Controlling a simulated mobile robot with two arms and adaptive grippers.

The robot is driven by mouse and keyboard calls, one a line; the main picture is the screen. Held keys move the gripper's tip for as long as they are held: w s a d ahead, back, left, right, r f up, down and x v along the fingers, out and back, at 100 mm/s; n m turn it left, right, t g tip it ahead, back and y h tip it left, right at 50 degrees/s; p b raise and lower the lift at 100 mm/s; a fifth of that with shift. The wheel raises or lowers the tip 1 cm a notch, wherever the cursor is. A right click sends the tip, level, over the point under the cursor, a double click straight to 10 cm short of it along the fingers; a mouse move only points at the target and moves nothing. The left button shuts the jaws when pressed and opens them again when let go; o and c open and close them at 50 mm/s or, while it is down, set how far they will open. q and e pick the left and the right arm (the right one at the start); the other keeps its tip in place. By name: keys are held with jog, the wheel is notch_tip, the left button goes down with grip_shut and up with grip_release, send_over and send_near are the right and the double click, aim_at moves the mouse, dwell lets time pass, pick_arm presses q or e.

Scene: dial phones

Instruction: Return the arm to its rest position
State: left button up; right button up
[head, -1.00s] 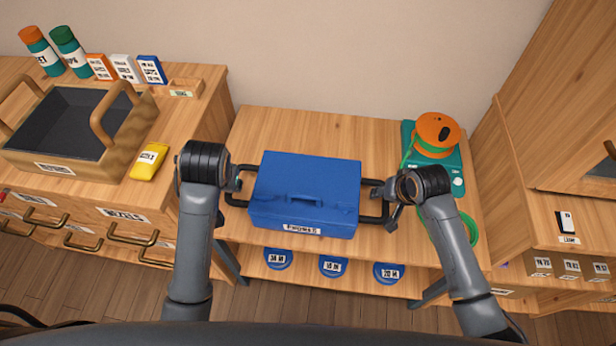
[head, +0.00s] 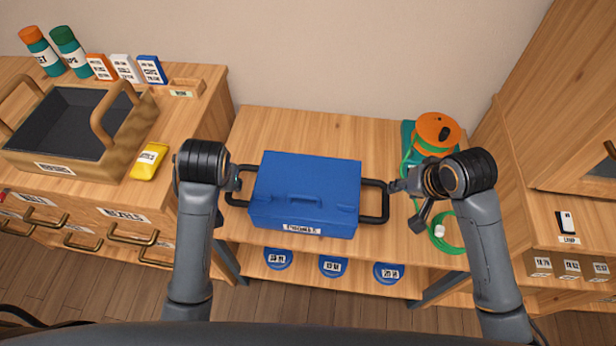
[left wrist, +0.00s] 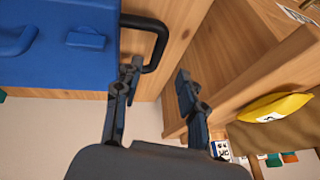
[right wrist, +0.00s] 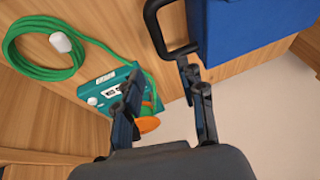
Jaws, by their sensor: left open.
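The blue case (head: 305,195) with a label on its front sits on the wooden table, its lid shut. It has a black handle on the left (head: 236,200) and one on the right (head: 384,202). My left gripper (head: 238,180) is open at the left handle; in the left wrist view its fingers (left wrist: 158,85) are spread, with the handle close to one finger. My right gripper (head: 406,203) is open and empty, just right of the right handle. In the right wrist view its fingers (right wrist: 165,90) are apart, with the right handle (right wrist: 165,40) beyond one fingertip.
A teal device with an orange reel (head: 437,130) and a green coiled cable (head: 447,235) lie right of the case, near my right arm. A left cabinet holds an open toolbox (head: 60,170) and a yellow packet (head: 148,161). A shelf unit (head: 570,205) stands at right.

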dwell(0.4)
